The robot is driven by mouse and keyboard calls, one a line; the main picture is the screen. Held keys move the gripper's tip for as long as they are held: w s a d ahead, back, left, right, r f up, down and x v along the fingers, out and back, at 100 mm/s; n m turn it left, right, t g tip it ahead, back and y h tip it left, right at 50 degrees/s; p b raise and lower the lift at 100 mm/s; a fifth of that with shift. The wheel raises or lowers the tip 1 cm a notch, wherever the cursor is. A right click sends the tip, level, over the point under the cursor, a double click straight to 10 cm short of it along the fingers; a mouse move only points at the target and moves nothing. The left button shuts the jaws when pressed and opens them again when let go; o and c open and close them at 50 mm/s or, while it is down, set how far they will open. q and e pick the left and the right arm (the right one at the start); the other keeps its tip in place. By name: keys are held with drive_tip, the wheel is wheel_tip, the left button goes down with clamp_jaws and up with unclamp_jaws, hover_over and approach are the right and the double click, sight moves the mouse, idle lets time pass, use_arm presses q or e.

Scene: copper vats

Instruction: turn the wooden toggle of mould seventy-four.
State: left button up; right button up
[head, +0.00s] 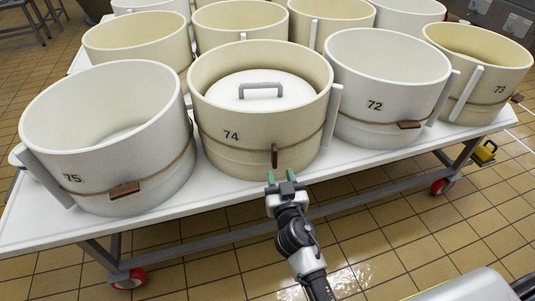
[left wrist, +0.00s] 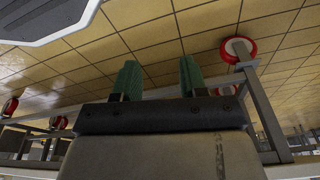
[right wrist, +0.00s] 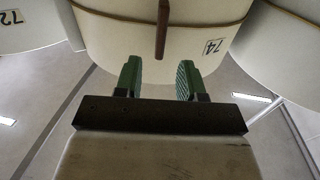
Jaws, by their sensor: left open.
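Mould seventy-four (head: 232,153) is a cream round tub at the front middle of the table, with a white lid (head: 284,103) sunk inside it. Its wooden toggle (head: 274,156) is dark brown, sits low on the front and stands upright. The toggle also shows in the right wrist view (right wrist: 162,30). My right gripper (head: 282,177) is just in front of and below the toggle, open and empty; its green fingers (right wrist: 158,80) point towards the tub, apart from the toggle. My left gripper (left wrist: 159,80) shows only in the left wrist view, open and empty above the floor.
Mould 75 (head: 104,122) stands close on the left and mould 72 (head: 383,84) on the right; their toggles lie flat. Mould 73 (head: 480,70) is further right. The white table (head: 222,195) has a narrow bare front edge and red-wheeled castors (head: 129,279).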

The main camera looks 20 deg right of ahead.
sight(275, 159)
drive_tip(key=w, duration=0.6)
drive_tip(key=shift+w+d, duration=0.1)
drive_tip(key=shift+d, duration=0.2)
use_arm(q)
drive_tip(key=shift+s+f, duration=0.35)
drive_tip(key=shift+f, duration=0.45)
use_arm(e)
drive_tip(key=shift+w+d, duration=0.1)
drive_tip(key=shift+w, duration=0.6)
drive_tip(key=shift+c, duration=0.4)
clamp_jaws()
